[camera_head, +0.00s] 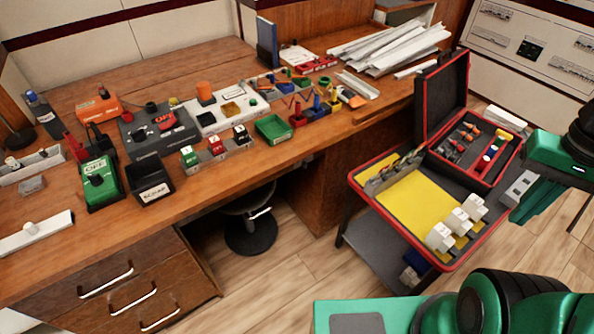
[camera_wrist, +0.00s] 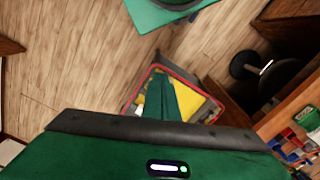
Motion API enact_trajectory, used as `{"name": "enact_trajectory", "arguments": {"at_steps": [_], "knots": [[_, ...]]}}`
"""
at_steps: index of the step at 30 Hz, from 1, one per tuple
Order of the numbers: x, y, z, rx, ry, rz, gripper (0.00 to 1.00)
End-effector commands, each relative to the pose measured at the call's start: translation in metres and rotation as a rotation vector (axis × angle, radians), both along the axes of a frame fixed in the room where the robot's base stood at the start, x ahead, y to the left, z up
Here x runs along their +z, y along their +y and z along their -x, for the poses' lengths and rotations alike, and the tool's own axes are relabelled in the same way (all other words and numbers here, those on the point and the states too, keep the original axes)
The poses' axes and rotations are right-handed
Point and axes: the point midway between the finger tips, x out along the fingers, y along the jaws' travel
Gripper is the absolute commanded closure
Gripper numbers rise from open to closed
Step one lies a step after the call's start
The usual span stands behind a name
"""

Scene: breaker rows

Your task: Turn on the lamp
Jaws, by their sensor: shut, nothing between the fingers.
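I cannot pick out a lamp for certain. A dark round base with a thin post (camera_head: 17,137) stands at the desk's far left, cut off by the picture edge. Three small switch blocks in green, red and black (camera_head: 215,147) stand in a row near the front edge. My gripper (camera_head: 520,212) is at the right, beside the tool cart and far from the desk.
The cart (camera_head: 355,183) holds a yellow mat (camera_head: 405,205), white blocks (camera_head: 457,222) and an open red-lined case (camera_head: 440,110). A stool (camera_head: 250,232) stands under the desk. Long white strips (camera_head: 390,47) lie at the back right. Floor between desk and cart is partly clear.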

Motion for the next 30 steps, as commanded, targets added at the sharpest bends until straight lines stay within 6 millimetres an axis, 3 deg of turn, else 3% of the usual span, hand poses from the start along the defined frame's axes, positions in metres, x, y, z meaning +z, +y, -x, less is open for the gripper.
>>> {"name": "enact_trajectory", "arguments": {"at_steps": [3,8,19,30], "knots": [[0.004,0.0,0.009,0.004,-0.008,0.004,1.0],[-0.007,-0.002,-0.011,0.02,0.034,0.039,1.0],[-0.06,0.0,-0.098,0.136,0.152,0.278,1.0],[-0.117,0.038,-0.182,0.338,0.161,0.62,1.0]]}}
